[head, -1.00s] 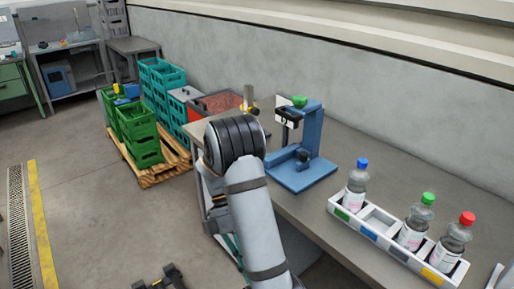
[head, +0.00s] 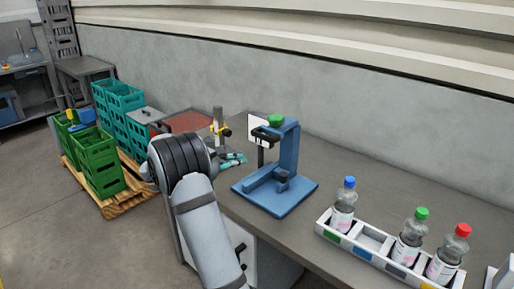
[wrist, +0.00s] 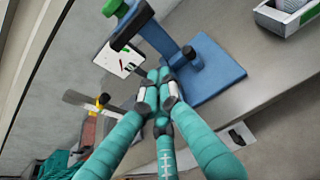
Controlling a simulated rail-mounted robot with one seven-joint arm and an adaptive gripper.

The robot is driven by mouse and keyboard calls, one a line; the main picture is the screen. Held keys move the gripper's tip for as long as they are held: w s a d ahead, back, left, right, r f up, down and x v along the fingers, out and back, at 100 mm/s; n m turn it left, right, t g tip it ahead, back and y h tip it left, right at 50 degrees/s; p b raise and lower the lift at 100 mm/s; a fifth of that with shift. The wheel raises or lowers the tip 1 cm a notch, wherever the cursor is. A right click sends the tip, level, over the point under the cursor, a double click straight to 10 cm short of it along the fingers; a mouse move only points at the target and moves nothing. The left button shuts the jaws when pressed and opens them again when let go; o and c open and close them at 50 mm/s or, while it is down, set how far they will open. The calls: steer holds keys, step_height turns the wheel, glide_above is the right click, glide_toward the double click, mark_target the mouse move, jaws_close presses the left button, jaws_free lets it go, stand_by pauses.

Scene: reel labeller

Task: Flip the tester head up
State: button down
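The blue tester (head: 276,197) stands on the grey bench, with a flat base and an upright column. Its black head (head: 265,134) juts out level from the column top, beside a green knob (head: 275,120). A white panel shows by the head. In the wrist view the black head (wrist: 131,28) is at upper left and the blue base (wrist: 212,72) at right. My gripper (head: 234,160) has teal fingers and is left of the tester, apart from it in the head view. Its fingertips (wrist: 158,88) are drawn together in the wrist view, with nothing visible between them.
A white tray (head: 331,235) with several coloured marks holds bottles with blue, green and red caps at right. A grey post with a yellow clamp (head: 219,130) stands behind my gripper. Crates (head: 98,160) stand on a pallet at left.

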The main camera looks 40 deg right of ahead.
steer(key=shift+s+d, duration=0.1)
steer(key=w+d+p, duration=0.1)
steer(key=d+p, duration=0.3)
steer(key=d, duration=0.5)
steer(key=shift+w+r, duration=0.35)
steer(key=shift+r, duration=0.15)
